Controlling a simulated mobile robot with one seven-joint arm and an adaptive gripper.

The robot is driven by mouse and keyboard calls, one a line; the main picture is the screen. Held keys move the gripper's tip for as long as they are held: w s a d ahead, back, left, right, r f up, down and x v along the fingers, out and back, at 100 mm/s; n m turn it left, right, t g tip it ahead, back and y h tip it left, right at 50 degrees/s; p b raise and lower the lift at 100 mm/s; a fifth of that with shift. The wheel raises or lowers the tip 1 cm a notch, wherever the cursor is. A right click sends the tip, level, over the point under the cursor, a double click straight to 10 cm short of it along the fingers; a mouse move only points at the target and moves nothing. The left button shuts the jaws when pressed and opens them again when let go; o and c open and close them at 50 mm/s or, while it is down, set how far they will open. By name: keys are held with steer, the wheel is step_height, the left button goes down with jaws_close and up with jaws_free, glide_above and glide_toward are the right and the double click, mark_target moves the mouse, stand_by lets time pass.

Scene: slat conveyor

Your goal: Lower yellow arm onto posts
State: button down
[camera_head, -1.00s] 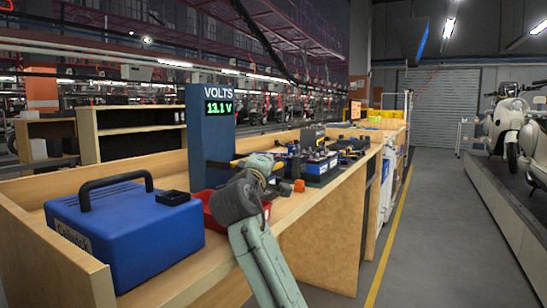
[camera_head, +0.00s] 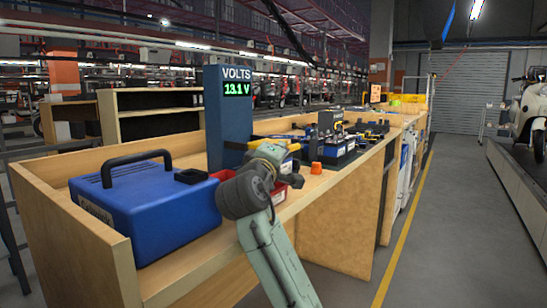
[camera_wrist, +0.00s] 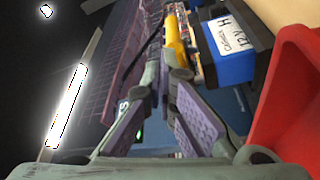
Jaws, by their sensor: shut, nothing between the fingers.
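The yellow arm (camera_wrist: 175,42) shows in the wrist view as a yellow bar just beyond my fingertips, beside a blue battery (camera_wrist: 228,62) with a white label. In the head view a small bit of yellow (camera_head: 293,147) shows just behind my gripper (camera_head: 272,153). My gripper (camera_wrist: 164,74) is shut and empty, its tips close to the yellow bar; I cannot tell whether they touch it. A battery (camera_head: 338,158) stands on the bench to the right of my gripper in the head view. I cannot make out the posts clearly.
A blue meter column (camera_head: 228,125) reading 13.1 V stands behind my gripper. A blue case (camera_head: 148,205) with a black handle sits at the left. A red bin (camera_wrist: 292,100) lies close on the right in the wrist view. An orange piece (camera_head: 316,168) is near the bench edge.

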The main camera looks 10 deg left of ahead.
steer(key=s, duration=0.8)
steer(key=shift+s+a+f, duration=0.1)
steer(key=shift+a+f, duration=0.1)
steer(key=shift+f, duration=0.15)
